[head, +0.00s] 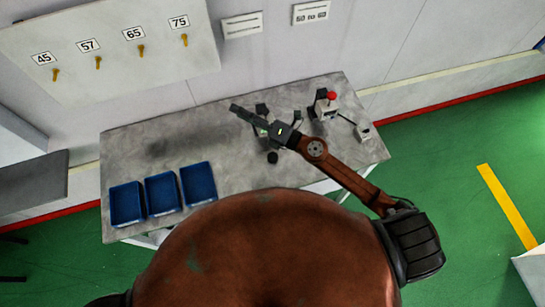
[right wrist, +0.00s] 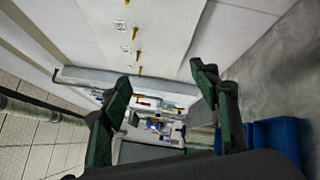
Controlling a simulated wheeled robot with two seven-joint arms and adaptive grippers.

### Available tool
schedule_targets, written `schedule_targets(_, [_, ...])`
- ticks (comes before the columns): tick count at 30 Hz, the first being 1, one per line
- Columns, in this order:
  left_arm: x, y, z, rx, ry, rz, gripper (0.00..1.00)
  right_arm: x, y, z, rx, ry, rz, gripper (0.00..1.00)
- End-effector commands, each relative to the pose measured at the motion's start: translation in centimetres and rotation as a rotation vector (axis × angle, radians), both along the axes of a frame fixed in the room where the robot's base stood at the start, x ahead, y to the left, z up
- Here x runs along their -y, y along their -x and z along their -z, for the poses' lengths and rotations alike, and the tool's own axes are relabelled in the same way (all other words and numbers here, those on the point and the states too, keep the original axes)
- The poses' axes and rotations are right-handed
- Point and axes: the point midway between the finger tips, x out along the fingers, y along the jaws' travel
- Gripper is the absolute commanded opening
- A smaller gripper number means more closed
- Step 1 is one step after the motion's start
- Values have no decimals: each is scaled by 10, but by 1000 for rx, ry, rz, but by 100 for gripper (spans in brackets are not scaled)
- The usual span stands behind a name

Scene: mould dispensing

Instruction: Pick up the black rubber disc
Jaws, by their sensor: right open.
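A small black disc-like piece (head: 272,157) lies on the grey table, just below my right gripper in the head view. It is too small there to tell its material. My right gripper (head: 247,119) is over the middle of the table, apart from the disc. In the right wrist view my right gripper (right wrist: 160,88) is open, with two green-and-black fingers wide apart and nothing between them. The disc cannot be made out in that view. My left gripper is not in view.
Three blue trays (head: 144,185) stand at the table's left front; blue trays also show in the right wrist view (right wrist: 278,140). A device with a red knob (head: 325,108) stands at the back right. A wall board (head: 110,45) carries numbered hooks. The table's (head: 215,135) left middle is clear.

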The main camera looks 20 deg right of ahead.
Motion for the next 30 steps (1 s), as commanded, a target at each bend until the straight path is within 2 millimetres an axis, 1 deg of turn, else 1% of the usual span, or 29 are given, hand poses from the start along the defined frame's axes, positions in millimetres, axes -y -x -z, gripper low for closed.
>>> schedule_targets(1, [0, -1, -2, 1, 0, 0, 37, -25, 14, 24, 59, 187, -128, 56])
schedule_targets(2, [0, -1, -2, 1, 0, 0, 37, -36, 24, 44, 87, 300, -202, 56])
schedule_targets(3, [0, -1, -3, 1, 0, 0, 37, -42, 36, 73, 115, 450, -294, 56])
schedule_targets(4, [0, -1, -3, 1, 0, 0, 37, -42, 43, 96, 130, 561, -358, 56])
schedule_targets(5, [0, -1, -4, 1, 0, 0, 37, -37, 48, 119, 140, 671, -414, 56])
schedule_targets(6, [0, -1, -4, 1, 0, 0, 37, -24, 53, 149, 144, 812, -482, 56])
schedule_targets(8, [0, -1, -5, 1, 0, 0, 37, 3, 55, 187, 139, 1005, -563, 56])
schedule_targets(9, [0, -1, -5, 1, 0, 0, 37, 23, 54, 207, 129, 1119, -604, 56])
schedule_targets(12, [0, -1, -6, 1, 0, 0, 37, 73, 49, 240, 93, 1342, -674, 56])
schedule_targets(15, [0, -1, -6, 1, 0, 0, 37, 106, 45, 255, 63, 1467, -705, 56])
schedule_targets(18, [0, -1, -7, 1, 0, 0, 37, 118, 42, 264, 46, 1516, -716, 56])
schedule_targets(20, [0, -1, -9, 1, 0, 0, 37, 119, 40, 270, 44, 1524, -718, 56])
schedule_targets(26, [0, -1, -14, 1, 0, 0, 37, 113, 35, 288, 44, 1519, -718, 56])
schedule_targets(30, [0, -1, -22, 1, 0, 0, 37, 110, 29, 303, 42, 1517, -718, 56])
